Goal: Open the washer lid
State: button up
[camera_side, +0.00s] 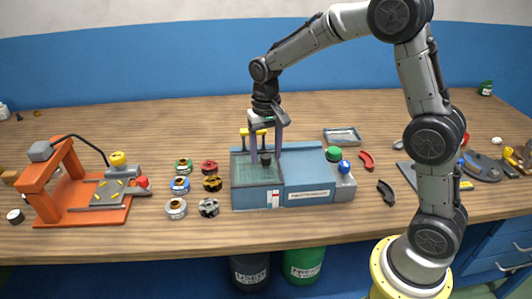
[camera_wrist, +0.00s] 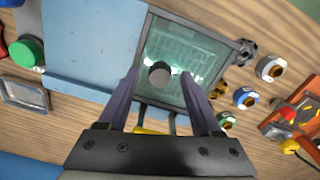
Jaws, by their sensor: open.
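The washer is a low blue box (camera_side: 306,178) with a see-through, dark-framed lid (camera_side: 250,174) on its left part. The lid lies flat and shut; it also shows in the wrist view (camera_wrist: 204,52). A dark round knob (camera_side: 266,160) stands up from the lid. My gripper (camera_side: 266,153) points down over the lid, with its fingers apart. In the wrist view the knob (camera_wrist: 160,74) sits between the fingertips, with gaps on both sides. I cannot tell exactly how far down the fingertips reach beside it.
A green button (camera_side: 333,154) and a blue knob (camera_side: 344,167) sit at the washer's right end. Several coloured rings (camera_side: 180,185) lie to its left, then an orange press (camera_side: 85,190). A metal tray (camera_side: 342,137) lies behind. The back of the bench is mostly clear.

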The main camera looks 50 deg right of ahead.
jog(key=shift+f, duration=0.35)
grip_shut()
jog(key=shift+r, duration=0.1)
dwell(1.1)
